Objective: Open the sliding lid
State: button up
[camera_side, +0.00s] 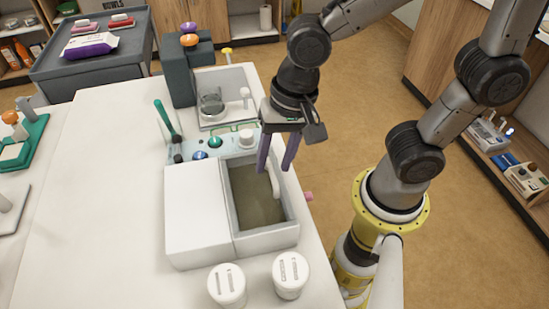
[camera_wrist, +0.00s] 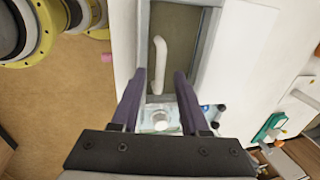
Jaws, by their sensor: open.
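A white box stands on the table, with a flat white panel (camera_side: 200,208) on its left. On its right is a grey-rimmed rectangular section (camera_side: 250,205) with a dull olive surface; I cannot tell whether this is a see-through lid or an open inside. A white bent bar (camera_side: 274,182) like a handle shows at that section, and also in the wrist view (camera_wrist: 159,58). My gripper (camera_side: 275,168) points down over the back right of this section. Its purple fingers are apart and empty, with the bar between or just beyond the tips in the wrist view (camera_wrist: 160,74).
Two white-capped containers (camera_side: 290,272) stand in front of the box. Behind it are a clear tray with bottles (camera_side: 215,142), a green-handled item (camera_side: 165,118) and a basin (camera_side: 225,95). The white table (camera_side: 110,200) is clear to the left.

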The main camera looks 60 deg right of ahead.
jog(key=shift+f, duration=0.25)
grip_shut()
dwell(1.4)
